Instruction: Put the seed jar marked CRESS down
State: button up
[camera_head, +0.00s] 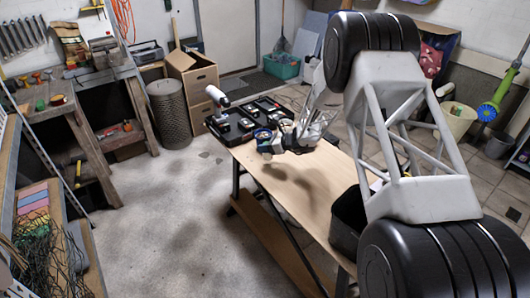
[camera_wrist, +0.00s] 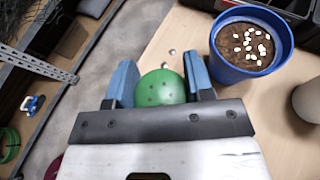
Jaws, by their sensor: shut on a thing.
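A round green top with small dark holes (camera_wrist: 160,90), seemingly the seed jar's lid, sits between the two blue fingers of my gripper (camera_wrist: 161,68) in the wrist view. The fingers are shut on its sides. The jar's body and any CRESS marking are hidden, and I cannot tell whether its base touches the table. A blue pot of dark soil with white seeds on top (camera_wrist: 232,73) stands to the right of the gripper.
The wooden table (camera_head: 291,190) is bare in front of the gripper. A black case (camera_head: 229,132) lies behind and left of the pot. A pale rounded object (camera_wrist: 308,101) stands at the wrist view's right edge.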

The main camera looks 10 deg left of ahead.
jog(key=shift+f, duration=1.75)
jog(key=shift+f, duration=0.2)
jog(key=o, duration=0.9)
jog(key=shift+o, duration=0.2)
jog(key=shift+r, duration=0.2)
jog(key=v, duration=1.2)
